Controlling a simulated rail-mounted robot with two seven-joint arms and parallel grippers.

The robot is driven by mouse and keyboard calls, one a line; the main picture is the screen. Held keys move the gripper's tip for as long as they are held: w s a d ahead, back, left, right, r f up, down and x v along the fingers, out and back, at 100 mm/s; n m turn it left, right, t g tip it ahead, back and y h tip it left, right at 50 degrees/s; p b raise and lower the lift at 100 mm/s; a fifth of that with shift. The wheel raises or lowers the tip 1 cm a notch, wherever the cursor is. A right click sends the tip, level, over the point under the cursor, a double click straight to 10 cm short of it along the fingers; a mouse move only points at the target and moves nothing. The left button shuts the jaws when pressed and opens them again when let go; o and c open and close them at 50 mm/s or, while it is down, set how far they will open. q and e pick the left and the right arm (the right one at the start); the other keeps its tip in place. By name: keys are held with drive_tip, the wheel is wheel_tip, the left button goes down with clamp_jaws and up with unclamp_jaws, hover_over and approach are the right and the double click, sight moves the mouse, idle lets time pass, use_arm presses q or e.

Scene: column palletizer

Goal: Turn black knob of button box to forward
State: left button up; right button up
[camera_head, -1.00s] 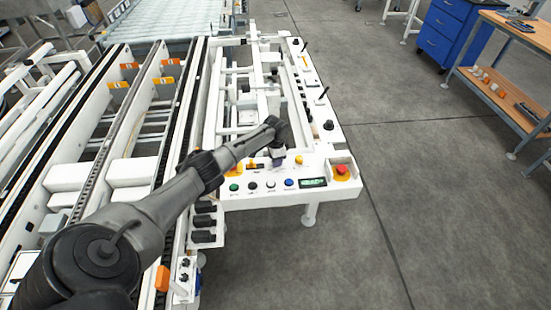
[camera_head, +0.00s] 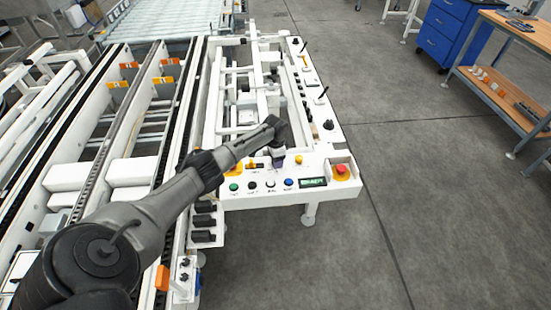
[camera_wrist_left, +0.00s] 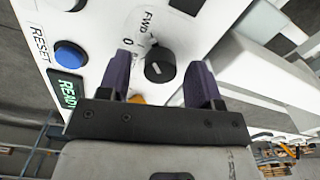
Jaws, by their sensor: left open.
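The black knob (camera_wrist_left: 160,65) is on the white button box panel (camera_wrist_left: 95,22), with the printed marks FWD and 0 beside it. In the left wrist view, my left gripper (camera_wrist_left: 159,66) is open, with one purple finger on each side of the knob. Gaps show between knob and fingers, and I cannot tell their depth relative to it. The knob's exact pointing direction is hard to read. In the head view, my left gripper (camera_head: 278,163) is over the back of the button box (camera_head: 240,203), and the arm hides the knob. My right gripper is not in view.
A blue button (camera_wrist_left: 70,54) marked RESET and a green display (camera_wrist_left: 68,88) reading READY are near the knob. A red emergency stop (camera_head: 341,169) is at the panel's right end. White machine frames and conveyor rails (camera_head: 115,140) lie left; open floor is right.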

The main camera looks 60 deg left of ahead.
use_arm(q)
wheel_tip(320, 180, up, 14)
drive_tip(key=p, duration=0.3)
drive_tip(key=shift+f, duration=0.15)
idle(0.7)
